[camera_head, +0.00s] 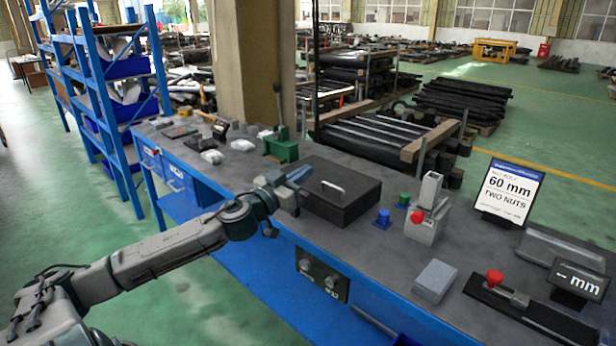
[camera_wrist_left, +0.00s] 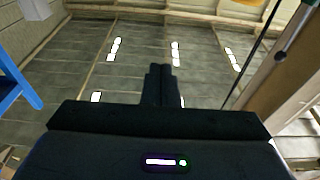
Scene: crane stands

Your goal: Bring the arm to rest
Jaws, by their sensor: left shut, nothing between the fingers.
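My left arm comes in from the left in the head view and reaches over the front edge of the workbench (camera_head: 225,192). My left gripper (camera_head: 303,173) is shut and empty. It is at the near left side of a black box with a handle (camera_head: 345,208); I cannot tell whether it touches the box. In the left wrist view the shut fingers (camera_wrist_left: 158,72) point up toward the ceiling, with nothing between them. My right gripper is in neither view.
A green press (camera_head: 282,148) stands behind the box. Right of it are blue and green pieces (camera_head: 404,200), a grey device with a red knob (camera_head: 428,215), a grey block (camera_head: 435,281) and a sign (camera_head: 508,190). A blue shelf (camera_head: 100,90) stands at left. Green floor at lower left is clear.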

